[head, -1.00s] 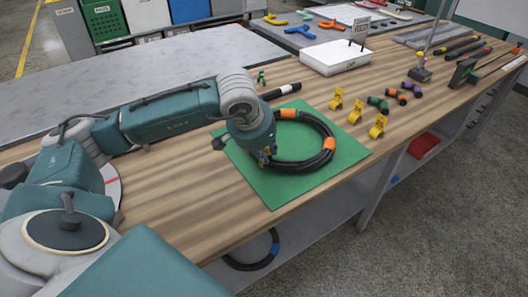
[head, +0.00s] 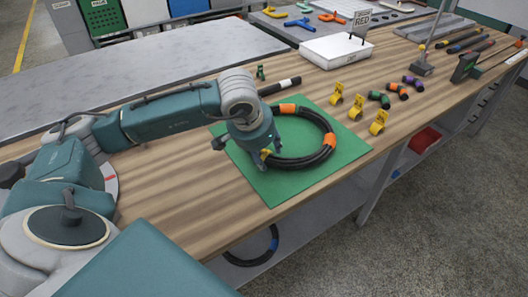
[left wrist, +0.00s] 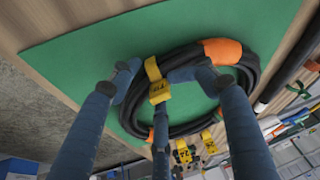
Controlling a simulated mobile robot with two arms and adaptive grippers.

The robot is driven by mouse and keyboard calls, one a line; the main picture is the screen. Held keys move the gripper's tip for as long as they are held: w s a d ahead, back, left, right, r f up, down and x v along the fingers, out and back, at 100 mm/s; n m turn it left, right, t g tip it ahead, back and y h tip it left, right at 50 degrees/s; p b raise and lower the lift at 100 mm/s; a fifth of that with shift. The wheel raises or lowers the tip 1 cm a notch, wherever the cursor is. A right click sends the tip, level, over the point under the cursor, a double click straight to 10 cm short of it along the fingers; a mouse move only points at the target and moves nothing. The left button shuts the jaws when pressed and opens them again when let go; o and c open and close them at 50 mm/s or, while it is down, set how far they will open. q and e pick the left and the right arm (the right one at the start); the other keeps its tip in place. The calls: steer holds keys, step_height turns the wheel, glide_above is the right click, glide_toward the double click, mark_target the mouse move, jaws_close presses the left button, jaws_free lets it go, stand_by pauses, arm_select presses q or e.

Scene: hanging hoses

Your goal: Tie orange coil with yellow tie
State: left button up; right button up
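The black hose coil (head: 320,122) with orange bands lies on the green mat (head: 265,188). My left gripper (head: 264,158) is low over the coil's near-left side. A yellow tie (left wrist: 157,81) sits across the hose between my left gripper's spread fingers (left wrist: 162,82). One finger overlaps the tie's lower end. Whether the tie closes under the hose is hidden. My right gripper is in neither view.
Several yellow ties (head: 357,107) stand right of the mat, beside small coloured rolls (head: 397,92). A black hose piece (head: 278,87) lies behind the mat. A white box (head: 335,52) is farther back. Another coil (head: 252,258) hangs below the bench front.

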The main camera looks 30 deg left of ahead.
arm_select(q)
steer(key=shift+r, duration=0.2)
steer(key=v, duration=0.7)
steer(key=shift+s+r, duration=0.25)
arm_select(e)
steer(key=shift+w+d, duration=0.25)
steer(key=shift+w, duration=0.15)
